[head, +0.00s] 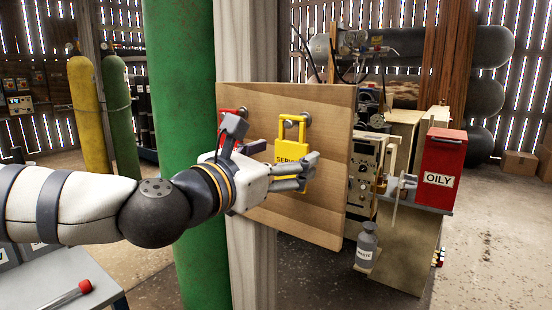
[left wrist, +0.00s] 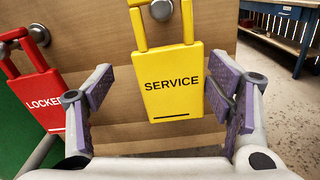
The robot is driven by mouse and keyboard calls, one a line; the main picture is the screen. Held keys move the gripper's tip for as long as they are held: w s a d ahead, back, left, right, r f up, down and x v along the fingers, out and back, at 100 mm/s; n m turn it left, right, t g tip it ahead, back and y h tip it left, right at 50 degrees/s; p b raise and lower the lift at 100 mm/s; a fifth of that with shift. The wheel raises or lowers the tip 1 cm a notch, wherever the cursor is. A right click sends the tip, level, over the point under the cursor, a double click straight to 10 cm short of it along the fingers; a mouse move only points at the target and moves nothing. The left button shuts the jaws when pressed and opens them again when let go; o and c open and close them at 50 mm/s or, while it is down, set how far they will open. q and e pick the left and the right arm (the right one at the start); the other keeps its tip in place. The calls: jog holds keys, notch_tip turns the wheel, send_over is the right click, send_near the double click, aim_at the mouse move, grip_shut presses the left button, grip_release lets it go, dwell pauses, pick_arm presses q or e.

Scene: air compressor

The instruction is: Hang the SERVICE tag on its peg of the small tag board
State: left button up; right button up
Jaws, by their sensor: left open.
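The yellow SERVICE tag (head: 291,138) is upright at the wooden tag board (head: 325,150), its loop around the right-hand round peg (head: 305,119). In the left wrist view the tag (left wrist: 171,82) faces me, and its loop's two bars pass either side of the peg (left wrist: 161,9). My left gripper (head: 300,172) is open at the tag's lower part. Its purple-padded fingers stand on either side of the tag, with visible gaps. The loop's top is cut off in the wrist view. My right gripper is not in view.
A red LOCKED tag (left wrist: 42,98) hangs at the left peg (left wrist: 39,35), close to my left finger. A green cylinder (head: 178,70) stands behind the board's left side. A red OILY bin (head: 440,165) and a grey bottle (head: 367,243) are at right.

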pick_arm(q)
jog(key=v, duration=1.1)
jog(key=s+d+f+m+g+y+p, duration=0.1)
jog(key=s+f+m+g, duration=0.3)
jog(key=f, duration=0.6)
jog(key=s+f+m+g+y+p, duration=0.15)
jog(key=s+f+m, duration=0.35)
jog(key=f, duration=0.5)
jog(key=s+d+f+m+g+y, duration=0.15)
jog(key=s+f+g, duration=0.35)
jog(key=f, duration=0.5)
jog(key=s+a+f+m+g+y+p, duration=0.1)
jog(key=s+a+f+m, duration=0.2)
jog(key=s+f, duration=0.3)
jog(key=s+a+f+m+g+y+p, duration=0.1)
jog(key=s+a+f+m+g, duration=0.2)
jog(key=s, duration=0.4)
jog(key=s+a+f+m+g+y, duration=0.1)
jog(key=s+a+m+y, duration=0.1)
jog(key=s+a+m, duration=0.3)
jog(key=s+a+f+m+g+y+p, duration=0.1)
jog(key=s+a+f+m+y, duration=0.1)
jog(key=s+a+m, duration=0.3)
jog(key=s+a, duration=0.4)
jog(key=shift+f+y, duration=0.3)
jog(key=shift+f, duration=0.05)
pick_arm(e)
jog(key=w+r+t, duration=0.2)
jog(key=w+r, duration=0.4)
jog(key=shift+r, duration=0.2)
